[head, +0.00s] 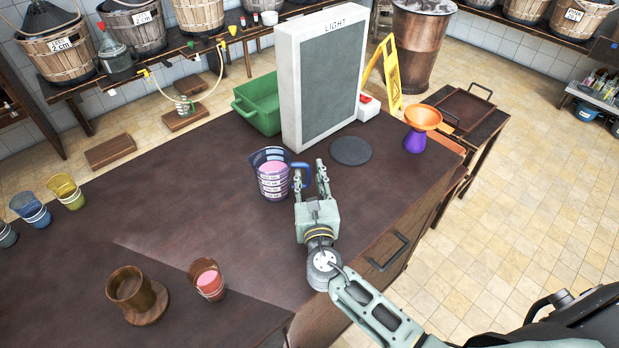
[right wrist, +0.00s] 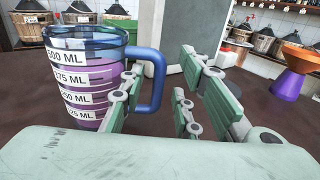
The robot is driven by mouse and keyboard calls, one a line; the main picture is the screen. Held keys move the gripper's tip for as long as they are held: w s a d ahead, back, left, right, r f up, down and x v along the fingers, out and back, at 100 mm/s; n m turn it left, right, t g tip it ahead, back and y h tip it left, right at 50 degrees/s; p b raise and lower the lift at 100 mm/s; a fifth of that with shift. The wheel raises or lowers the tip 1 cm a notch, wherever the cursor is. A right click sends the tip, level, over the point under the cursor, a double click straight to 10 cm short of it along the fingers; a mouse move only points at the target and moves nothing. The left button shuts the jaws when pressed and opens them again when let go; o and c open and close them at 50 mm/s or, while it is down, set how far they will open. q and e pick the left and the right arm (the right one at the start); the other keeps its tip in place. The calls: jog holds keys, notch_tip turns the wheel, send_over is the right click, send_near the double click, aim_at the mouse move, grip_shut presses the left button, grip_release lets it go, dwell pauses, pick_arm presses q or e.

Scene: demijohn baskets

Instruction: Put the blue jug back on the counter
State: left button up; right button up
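The blue jug (head: 270,176) is clear with a blue rim and handle and white volume labels. It holds pink liquid and appears to stand upright on the dark counter (head: 190,215), beside the light box. My right gripper (head: 312,174) is at the jug's handle side, fingers pointing away from me. In the right wrist view the jug (right wrist: 82,78) is at the left. Its handle (right wrist: 157,80) lies between the spread fingers of the gripper (right wrist: 160,80), with a gap to the right finger. Contact with the left finger is unclear. My left gripper is not in view.
A tall light box (head: 322,85) stands just behind the jug, with a dark round disc (head: 351,151) and an orange-purple funnel piece (head: 421,125) to the right. A green bin (head: 258,105) is behind. A pink-filled cup (head: 207,280) and a wooden holder (head: 136,296) are nearer.

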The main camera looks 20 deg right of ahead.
jog(key=b+v, duration=0.2)
jog(key=v, duration=0.9)
jog(key=shift+b, duration=0.3)
jog(key=shift+s+a+r, duration=0.1)
jog(key=shift+s+a, duration=0.05)
jog(key=shift+s, duration=0.4)
